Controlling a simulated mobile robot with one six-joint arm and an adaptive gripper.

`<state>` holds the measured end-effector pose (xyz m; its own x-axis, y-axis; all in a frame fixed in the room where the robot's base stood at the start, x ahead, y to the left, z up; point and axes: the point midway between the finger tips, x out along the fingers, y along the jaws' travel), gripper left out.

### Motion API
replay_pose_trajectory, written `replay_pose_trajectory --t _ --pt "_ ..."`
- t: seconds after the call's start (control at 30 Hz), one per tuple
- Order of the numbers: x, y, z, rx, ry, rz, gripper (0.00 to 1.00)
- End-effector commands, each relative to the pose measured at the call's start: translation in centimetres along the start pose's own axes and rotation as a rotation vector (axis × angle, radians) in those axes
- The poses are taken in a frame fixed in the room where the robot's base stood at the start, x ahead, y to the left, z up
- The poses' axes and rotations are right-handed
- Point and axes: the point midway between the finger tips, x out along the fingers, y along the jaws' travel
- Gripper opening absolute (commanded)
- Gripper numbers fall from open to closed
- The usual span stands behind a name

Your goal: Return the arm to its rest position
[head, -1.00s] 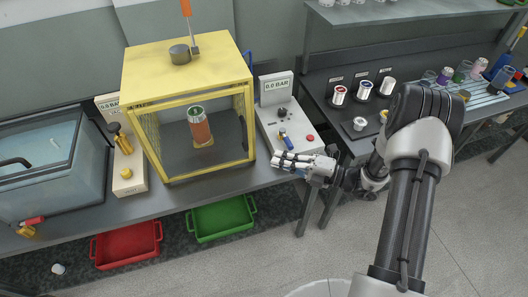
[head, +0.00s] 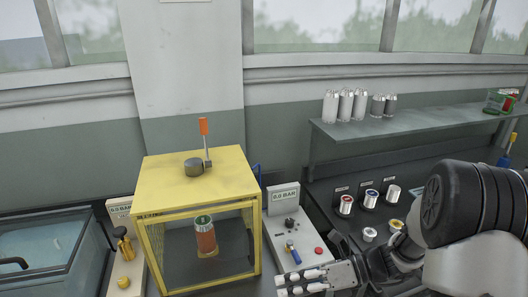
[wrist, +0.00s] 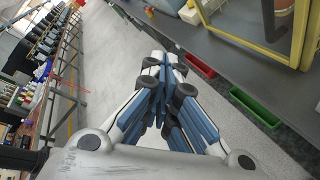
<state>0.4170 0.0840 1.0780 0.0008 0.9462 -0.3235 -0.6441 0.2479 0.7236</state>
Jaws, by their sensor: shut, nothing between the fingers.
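My gripper (head: 304,282) is at the bottom of the head view, in front of the grey control box (head: 291,230) with a display, a blue lever and a red button. In the wrist view my gripper (wrist: 162,92) has its fingers together and empty, over the floor beside the bench. My arm runs to the lower right of the head view.
A yellow-framed cabinet (head: 197,172) holding an orange can (head: 205,236) stands left of my gripper. A glass-lidded tank (head: 45,245) is farther left. Cans (head: 371,199) stand at right below a shelf (head: 400,125). Red (wrist: 200,66) and green bins (wrist: 255,108) sit under the bench.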

Motion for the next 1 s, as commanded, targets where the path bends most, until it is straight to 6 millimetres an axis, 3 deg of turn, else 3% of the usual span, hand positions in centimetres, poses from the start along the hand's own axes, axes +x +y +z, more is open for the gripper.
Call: replay_pose_trajectory --t 0.03,0.1,0.4,0.7,0.83,1.0 --pt "0.0 2.2 -0.1 -0.134 0.08 -0.021 0.0" --pt "-0.1 4.5 -0.8 -0.315 0.19 -0.042 0.0" --pt "-2.6 12.1 -4.8 -1.096 0.679 -0.07 0.0" --pt "-7.7 16.1 -7.7 -1.825 1.226 -0.004 0.0" --pt "-9.8 17.1 -8.0 -2.056 1.452 0.045 0.0" --pt "-11.5 17.8 -8.1 -2.214 1.643 0.1 0.0"
